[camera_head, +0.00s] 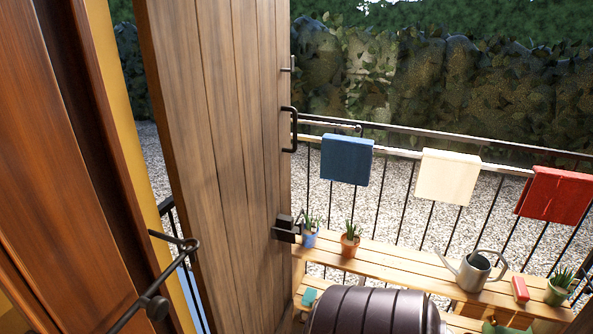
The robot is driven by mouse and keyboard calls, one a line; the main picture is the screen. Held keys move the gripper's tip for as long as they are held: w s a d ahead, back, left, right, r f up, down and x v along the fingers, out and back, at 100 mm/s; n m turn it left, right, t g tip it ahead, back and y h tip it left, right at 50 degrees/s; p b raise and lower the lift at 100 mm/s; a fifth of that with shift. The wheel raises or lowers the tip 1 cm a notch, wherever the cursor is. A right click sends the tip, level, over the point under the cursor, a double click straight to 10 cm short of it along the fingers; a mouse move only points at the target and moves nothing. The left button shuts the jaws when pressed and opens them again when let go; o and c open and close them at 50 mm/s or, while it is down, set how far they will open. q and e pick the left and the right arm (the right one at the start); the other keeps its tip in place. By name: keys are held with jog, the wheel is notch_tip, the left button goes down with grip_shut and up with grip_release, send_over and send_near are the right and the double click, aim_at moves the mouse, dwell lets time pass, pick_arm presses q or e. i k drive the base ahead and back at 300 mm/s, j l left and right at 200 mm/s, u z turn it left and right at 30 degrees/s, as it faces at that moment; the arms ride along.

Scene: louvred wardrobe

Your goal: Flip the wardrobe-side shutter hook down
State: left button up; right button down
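A dark metal hook (173,268) shows at the lower left, in front of the reddish-brown wood panel (60,190). Its rod slants up to the right from the bottom edge, past a round knob, and ends in a bend whose tip points back left. Its mount is cut off below the frame. A tall plank shutter (222,160) stands upright beside it, with a black pull handle (291,130) and a dark latch block (285,229) near its right edge. The hook tip appears apart from the shutter, though depth is hard to judge. Neither gripper is in view.
A dark, ribbed, barrel-like object (375,312) fills the bottom centre. A wooden plant bench (405,262) holds small pots, a watering can (469,270) and a red item. Behind it a railing (400,148) carries blue, cream and red cloths. Gravel lies beyond.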

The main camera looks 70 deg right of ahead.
aim_at(302, 211)
jog(key=l+u, duration=0.15)
jog(key=l, duration=1.5)
jog(key=l+z, duration=0.2)
jog(key=z, duration=0.25)
jog(key=i+l+z, duration=0.1)
jog(key=z, duration=0.4)
jog(key=i+l+z, duration=0.1)
jog(key=l+z, duration=0.15)
jog(key=z, duration=0.2)
